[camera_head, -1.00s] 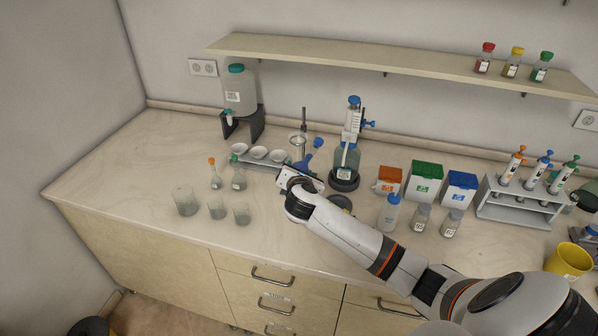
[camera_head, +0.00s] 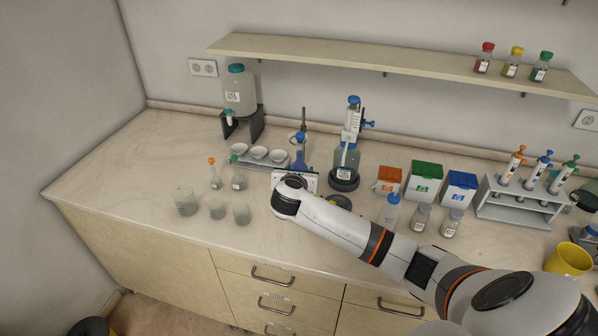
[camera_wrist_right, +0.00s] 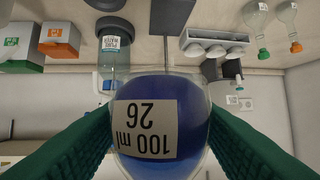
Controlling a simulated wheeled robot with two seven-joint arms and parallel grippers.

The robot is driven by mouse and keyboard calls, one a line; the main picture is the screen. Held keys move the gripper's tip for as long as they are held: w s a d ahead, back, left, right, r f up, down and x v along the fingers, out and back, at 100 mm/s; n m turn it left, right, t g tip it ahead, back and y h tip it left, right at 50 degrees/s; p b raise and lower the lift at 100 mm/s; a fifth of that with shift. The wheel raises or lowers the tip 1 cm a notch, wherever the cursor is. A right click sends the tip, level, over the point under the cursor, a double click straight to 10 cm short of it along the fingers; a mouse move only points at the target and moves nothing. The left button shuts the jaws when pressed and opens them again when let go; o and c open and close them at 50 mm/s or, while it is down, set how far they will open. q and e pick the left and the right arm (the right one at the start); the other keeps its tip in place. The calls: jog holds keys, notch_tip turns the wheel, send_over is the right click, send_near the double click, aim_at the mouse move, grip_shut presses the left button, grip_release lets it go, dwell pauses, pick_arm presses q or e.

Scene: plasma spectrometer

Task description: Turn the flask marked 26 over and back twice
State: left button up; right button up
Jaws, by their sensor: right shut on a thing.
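The flask marked 26 (camera_wrist_right: 160,125) fills the middle of the right wrist view. It is clear glass with blue liquid and a white label reading 100 ml 26, which shows inverted in that view. My right gripper (camera_wrist_right: 160,150) is shut on it, with a green finger pad on each side. In the head view the flask (camera_head: 300,156) stands out behind my right gripper (camera_head: 297,178), roughly upright with its blue stopper at the top. Its lower part is hidden by the gripper. My left gripper is in neither current view.
A tray with white dishes (camera_head: 258,153) and a stand rod are close behind the flask. The dispenser bottle (camera_head: 346,160) stands just right. Small flasks (camera_head: 215,180) and beakers (camera_head: 186,203) stand to the left. The front counter between beakers and arm is clear.

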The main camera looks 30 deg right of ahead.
jog(key=m+t+y+b, duration=0.1)
jog(key=m, duration=0.1)
jog(key=shift+f+m, duration=0.15)
jog(key=shift+m, duration=0.25)
jog(key=shift+r+m+t+y, duration=0.2)
jog(key=shift+m+t+y, duration=0.1)
jog(key=shift+f+b, duration=0.2)
jog(key=shift+b, duration=0.2)
jog(key=m+b, duration=0.1)
jog(key=m+t+y+b, duration=0.1)
jog(key=shift+f+t+b, duration=0.3)
jog(key=shift+b, duration=0.1)
jog(key=shift+s+r+m+b, duration=0.1)
jog(key=shift+r+m+b, duration=0.05)
jog(key=shift+m+b, duration=0.3)
jog(key=shift+r+m, duration=0.2)
jog(key=shift+m, duration=0.15)
jog(key=shift+r, duration=0.15)
